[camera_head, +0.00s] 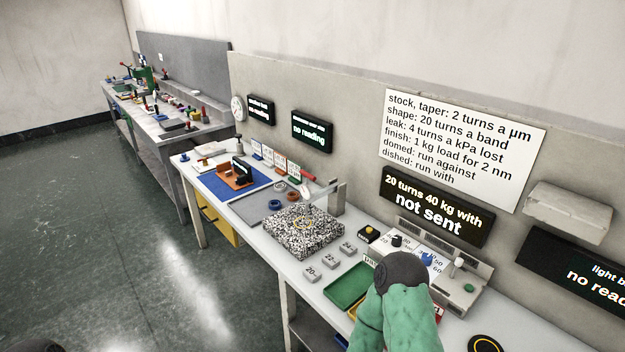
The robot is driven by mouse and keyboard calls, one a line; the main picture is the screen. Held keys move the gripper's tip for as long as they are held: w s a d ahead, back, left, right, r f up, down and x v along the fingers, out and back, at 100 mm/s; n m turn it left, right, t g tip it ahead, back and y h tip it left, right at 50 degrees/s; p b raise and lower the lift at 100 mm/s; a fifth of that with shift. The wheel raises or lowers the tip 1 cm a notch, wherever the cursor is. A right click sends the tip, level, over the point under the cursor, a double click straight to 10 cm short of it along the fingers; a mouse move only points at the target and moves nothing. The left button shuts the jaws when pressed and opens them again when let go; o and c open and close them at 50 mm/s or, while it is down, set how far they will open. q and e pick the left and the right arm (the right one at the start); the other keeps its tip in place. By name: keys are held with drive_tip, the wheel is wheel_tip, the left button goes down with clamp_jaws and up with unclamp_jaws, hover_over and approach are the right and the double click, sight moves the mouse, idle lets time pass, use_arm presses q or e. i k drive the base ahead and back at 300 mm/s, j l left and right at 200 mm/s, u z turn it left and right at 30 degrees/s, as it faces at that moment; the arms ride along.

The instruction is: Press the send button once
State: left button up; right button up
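A grey control console (468,296) stands on the bench at right, with a dark knob (397,241), a blue knob (427,258), a white-tipped lever (459,262) and a green button (469,288). A small black box with a yellow button (368,232) stands just left of it. I cannot read which button is marked send. The display above (432,213) reads "20 turns 40 kg with not sent". A green arm of mine with a dark joint rises in front of the console and covers its lower left part. No gripper fingers show.
A speckled plate (303,232), small grey weights (330,261), a green tray (349,287) and a blue mat (224,184) lie on the bench. A white instruction board (460,150) and a grey wall box (568,212) are above. Open floor is at left.

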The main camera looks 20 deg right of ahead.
sight(467, 287)
drive_tip(key=z, duration=1.55)
